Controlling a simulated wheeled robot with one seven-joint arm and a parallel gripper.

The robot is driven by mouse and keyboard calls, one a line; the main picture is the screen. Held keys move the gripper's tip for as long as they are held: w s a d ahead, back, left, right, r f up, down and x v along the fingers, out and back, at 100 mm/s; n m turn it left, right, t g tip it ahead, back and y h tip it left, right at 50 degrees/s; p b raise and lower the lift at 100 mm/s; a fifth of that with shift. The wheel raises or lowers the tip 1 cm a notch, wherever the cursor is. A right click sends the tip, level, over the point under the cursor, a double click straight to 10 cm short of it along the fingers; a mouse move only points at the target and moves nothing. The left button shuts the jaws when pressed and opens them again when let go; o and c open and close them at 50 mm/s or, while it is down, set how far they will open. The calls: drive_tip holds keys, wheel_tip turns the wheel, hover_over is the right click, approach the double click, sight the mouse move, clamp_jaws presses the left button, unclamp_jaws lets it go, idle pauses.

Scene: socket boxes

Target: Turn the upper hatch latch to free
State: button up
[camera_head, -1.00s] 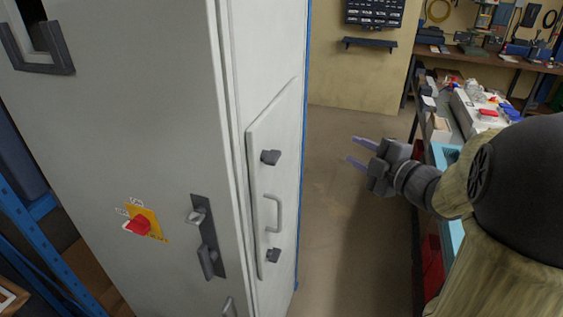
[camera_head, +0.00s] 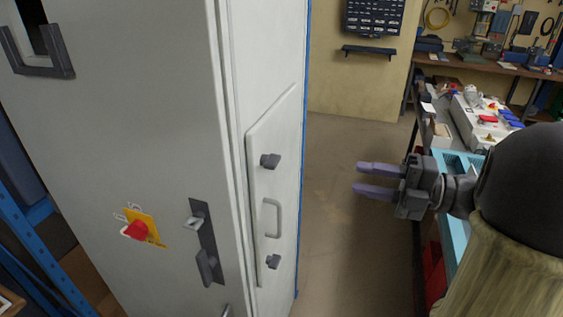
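The upper hatch latch (camera_head: 270,160) is a dark grey knob near the top of the pale hatch (camera_head: 262,215) on the side of the grey cabinet. A similar lower latch (camera_head: 273,262) sits near the hatch's bottom, with a D-shaped handle (camera_head: 271,218) between them. The hatch lies flat against the cabinet side. My gripper (camera_head: 366,179) is to the right of the hatch, over the floor, at about the height of the upper latch in the picture. Its two purple-grey fingers point left with a gap between them. It is open, empty and apart from the cabinet.
The cabinet front (camera_head: 120,130) carries a red switch on a yellow plate (camera_head: 150,231) and a dark door handle (camera_head: 205,262). A cluttered workbench (camera_head: 470,115) stands on the right, near my arm. The floor (camera_head: 335,160) between cabinet and bench is clear.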

sight(278, 162)
drive_tip(key=p+x, duration=0.5)
drive_tip(key=x, duration=1.2)
drive_tip(key=shift+d, duration=0.1)
clamp_jaws()
